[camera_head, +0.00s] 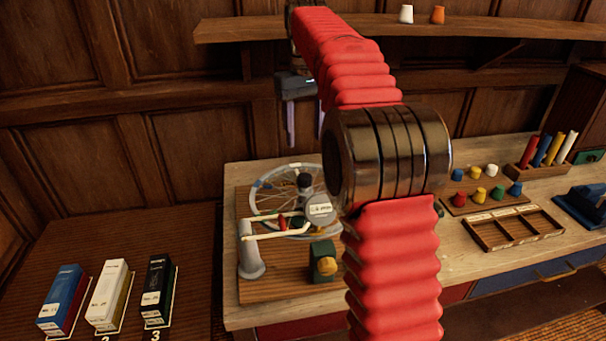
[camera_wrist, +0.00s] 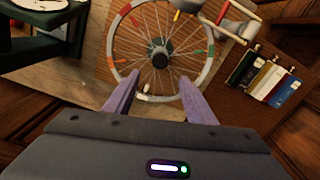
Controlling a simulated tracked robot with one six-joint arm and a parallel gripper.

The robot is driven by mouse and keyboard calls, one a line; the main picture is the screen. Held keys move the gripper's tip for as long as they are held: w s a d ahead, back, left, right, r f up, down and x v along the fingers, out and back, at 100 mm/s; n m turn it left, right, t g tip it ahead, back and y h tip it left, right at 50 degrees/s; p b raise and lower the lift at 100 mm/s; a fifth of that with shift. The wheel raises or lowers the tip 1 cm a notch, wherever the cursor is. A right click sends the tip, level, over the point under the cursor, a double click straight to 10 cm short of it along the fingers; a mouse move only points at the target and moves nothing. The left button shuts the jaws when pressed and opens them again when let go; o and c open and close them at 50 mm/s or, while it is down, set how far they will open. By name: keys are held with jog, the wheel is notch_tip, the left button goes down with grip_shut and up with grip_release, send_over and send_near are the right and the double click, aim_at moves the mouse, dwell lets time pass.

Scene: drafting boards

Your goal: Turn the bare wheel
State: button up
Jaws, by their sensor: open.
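The bare wheel (camera_head: 268,188) is a spoked rim without a tyre, with coloured marks on it. It lies on a wooden board (camera_head: 285,290) on the workbench, partly hidden by my red arm and a stand with a round labelled gauge (camera_head: 320,210). In the wrist view the wheel (camera_wrist: 207,78) shows almost whole, with a dark hub in its middle. My gripper (camera_head: 305,140) hangs above and behind the wheel, open and empty. In the wrist view its two purple fingers (camera_wrist: 158,88) are apart, over the near rim; I cannot tell how high above it.
Pale rails and a grey post (camera_head: 248,252) stand before the wheel, with a green block (camera_head: 323,262) beside them. Coloured pegs (camera_head: 480,195) and a divided tray (camera_head: 512,229) are at the right. Numbered boxes (camera_head: 108,293) stand at the left. A shelf (camera_head: 245,30) runs above.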

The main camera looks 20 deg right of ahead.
aim_at(304, 175)
notch_tip(304, 175, down, 13)
jog(key=shift+r, duration=0.2)
dwell(0.4)
jog(key=shift+c, duration=0.4)
grip_shut()
jog(key=shift+a, duration=0.1)
